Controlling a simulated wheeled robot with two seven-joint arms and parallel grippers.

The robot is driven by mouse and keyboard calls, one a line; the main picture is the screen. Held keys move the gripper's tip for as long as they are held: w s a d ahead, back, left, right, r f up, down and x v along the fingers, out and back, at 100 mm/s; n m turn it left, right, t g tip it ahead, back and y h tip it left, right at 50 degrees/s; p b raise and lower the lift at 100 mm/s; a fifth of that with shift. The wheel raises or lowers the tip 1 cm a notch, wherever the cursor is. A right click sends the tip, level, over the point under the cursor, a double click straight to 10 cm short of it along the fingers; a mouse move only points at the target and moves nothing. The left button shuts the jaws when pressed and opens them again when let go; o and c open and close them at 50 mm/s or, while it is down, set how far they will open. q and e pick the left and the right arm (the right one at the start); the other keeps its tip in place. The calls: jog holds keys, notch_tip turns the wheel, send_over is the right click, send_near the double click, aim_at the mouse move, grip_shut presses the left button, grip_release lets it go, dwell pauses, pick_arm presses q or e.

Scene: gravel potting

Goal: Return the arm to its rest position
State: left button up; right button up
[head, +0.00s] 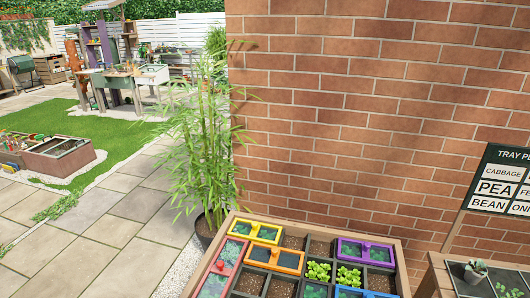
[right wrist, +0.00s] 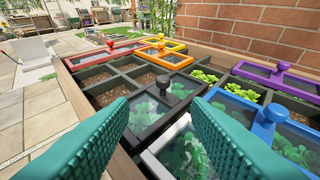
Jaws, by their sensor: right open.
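My right gripper (right wrist: 158,112) shows in the right wrist view as two teal ribbed fingers, spread apart with nothing gripped between them. It is above the near part of a wooden planter box (right wrist: 92,108) divided into compartments. Beyond and between the fingertips is a black-framed lid (right wrist: 150,121) with a knob, over green plants. A blue-framed lid (right wrist: 236,106) lies at the right finger. A white-framed lid (right wrist: 152,158) shows below, partly hidden by the fingers. Neither gripper shows in the head view. My left gripper is out of view.
The planter box (head: 225,222) in the head view has yellow (head: 268,233), orange (head: 288,262) and purple (head: 352,251) lids. A brick wall (head: 350,120) rises behind it. A potted bamboo (head: 205,150) stands left. A sign (head: 503,180) and a small succulent (head: 475,271) are right.

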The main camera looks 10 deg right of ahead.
jog(key=s+a+r+m+g+h, duration=0.1)
jog(key=s+a+g, duration=0.15)
jog(key=s, duration=0.25)
jog(key=s+a+r+g+h, duration=0.2)
jog(key=s+g, duration=0.2)
jog(key=s, duration=0.1)
jog(key=s+a+r+m+g+h, duration=0.1)
jog(key=s+a+g, duration=0.15)
jog(key=s, duration=0.25)
notch_tip(320, 180, down, 28)
jog(key=s+g+b, duration=0.1)
jog(key=b, duration=0.1)
jog(key=s+d+f+g, duration=0.1)
jog(key=s+d+f, duration=0.2)
jog(key=s+f, duration=1.3)
jog(key=shift+s+d+f+n+g+b, duration=0.2)
jog(key=shift+s+f+n+g+b, duration=0.15)
jog(key=shift+f, duration=0.15)
